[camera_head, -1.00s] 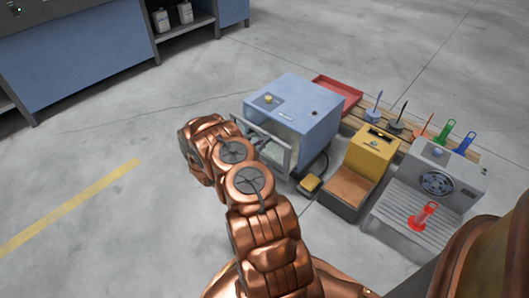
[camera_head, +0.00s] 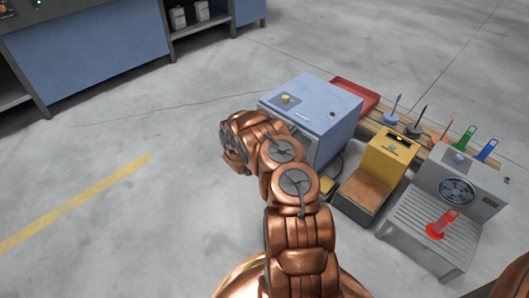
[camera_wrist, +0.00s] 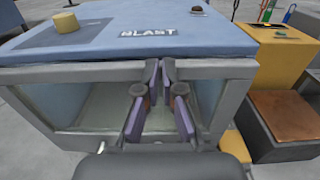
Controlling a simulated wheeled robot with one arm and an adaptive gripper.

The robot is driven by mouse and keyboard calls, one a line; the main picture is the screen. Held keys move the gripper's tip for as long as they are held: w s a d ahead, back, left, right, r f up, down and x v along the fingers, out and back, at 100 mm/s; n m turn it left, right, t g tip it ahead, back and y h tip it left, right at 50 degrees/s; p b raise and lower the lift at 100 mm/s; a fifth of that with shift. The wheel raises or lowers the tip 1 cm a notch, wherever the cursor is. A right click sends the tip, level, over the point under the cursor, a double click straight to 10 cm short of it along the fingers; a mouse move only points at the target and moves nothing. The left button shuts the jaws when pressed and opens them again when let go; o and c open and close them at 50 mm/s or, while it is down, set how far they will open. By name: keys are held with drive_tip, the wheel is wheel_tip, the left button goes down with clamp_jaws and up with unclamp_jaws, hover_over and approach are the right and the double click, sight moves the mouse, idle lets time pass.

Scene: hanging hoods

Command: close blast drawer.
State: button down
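The blue blast cabinet (camera_head: 315,105) stands on the floor, and its top marked BLAST (camera_wrist: 130,38) fills the upper wrist view. At its front is a grey-framed drawer front (camera_wrist: 75,73) with a clear-looking pane. Whether the drawer stands out from the cabinet is hard to tell, as my arm hides most of it in the head view. My gripper (camera_wrist: 160,75) is at the middle of the frame's upper bar. Its two fingers point forward with a narrow gap between them and nothing clearly held. Whether they touch the bar is unclear.
A yellow unit with a brown pad (camera_head: 370,185) and a grey slatted unit (camera_head: 425,230) with a red tool stand to the right. A red tray (camera_head: 355,93) and several coloured tools are behind. The floor at left is clear.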

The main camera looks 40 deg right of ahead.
drive_tip(key=a+p, duration=0.3)
drive_tip(key=a, duration=1.1)
drive_tip(key=shift+s+p, duration=0.3)
